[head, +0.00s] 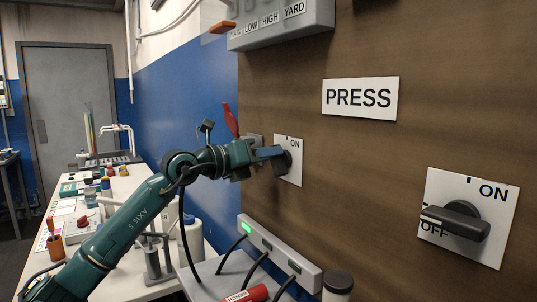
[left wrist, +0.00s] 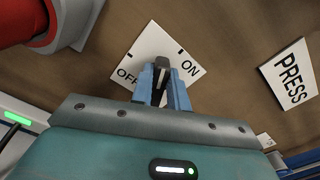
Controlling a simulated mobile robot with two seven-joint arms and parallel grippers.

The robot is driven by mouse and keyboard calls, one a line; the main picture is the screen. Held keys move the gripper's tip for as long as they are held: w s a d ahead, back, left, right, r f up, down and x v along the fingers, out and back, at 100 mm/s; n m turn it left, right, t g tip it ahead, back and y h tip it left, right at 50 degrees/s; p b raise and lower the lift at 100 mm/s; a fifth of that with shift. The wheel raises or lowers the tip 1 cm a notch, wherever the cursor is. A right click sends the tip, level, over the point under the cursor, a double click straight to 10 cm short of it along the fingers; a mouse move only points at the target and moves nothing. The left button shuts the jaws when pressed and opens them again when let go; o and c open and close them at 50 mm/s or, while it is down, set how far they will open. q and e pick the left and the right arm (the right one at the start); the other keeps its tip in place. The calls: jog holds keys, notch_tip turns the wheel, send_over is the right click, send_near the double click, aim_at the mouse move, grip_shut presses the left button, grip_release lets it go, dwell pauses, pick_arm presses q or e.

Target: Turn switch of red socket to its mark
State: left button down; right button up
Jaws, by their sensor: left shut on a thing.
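The switch plate (head: 294,178) is a white square on the brown board, with ON visible and a dark knob partly hidden by my gripper. In the left wrist view the plate (left wrist: 150,42) shows tilted, with OFF at left, ON at right and a black tick near ON. My left gripper (head: 278,155) has its blue fingers closed on the dark knob (left wrist: 162,63), which points up the picture between the two words. The red socket (left wrist: 25,18) is beside the plate at upper left in the wrist view; its red part (head: 231,121) rises behind my gripper in the head view.
A second ON/OFF switch (head: 455,221) is at right, its handle towards OFF. A PRESS sign (head: 360,98) is above. Below are a grey power strip (head: 280,258) with a green light and cables, and a dark-lidded jar (head: 337,283). A cluttered bench stands at left.

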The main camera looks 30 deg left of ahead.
pick_arm(q)
jog(key=shift+w+a+f+n+p, duration=0.2)
jog(key=shift+n+p, duration=0.55)
jog(key=shift+n, duration=1.3)
jog(key=shift+s+a+f+n+p, duration=0.1)
jog(key=shift+f+n+p, duration=0.45)
jog(key=shift+n, duration=1.55)
jog(key=shift+w+a+f+n+p, duration=0.15)
jog(key=shift+n+p, duration=0.75)
jog(key=shift+n, duration=1.15)
pick_arm(e)
jog(key=shift+s+d+r+g, duration=0.4)
jog(key=shift+d+r, duration=0.1)
jog(key=shift+d, duration=0.15)
pick_arm(q)
jog(key=shift+r, duration=0.1)
pick_arm(e)
jog(key=shift+w, duration=0.1)
pick_arm(q)
jog(key=c, duration=1.4)
grip_release()
jog(key=shift+s, duration=0.1)
pick_arm(e)
jog(key=shift+r, duration=0.1)
pick_arm(q)
jog(key=shift+o, duration=0.2)
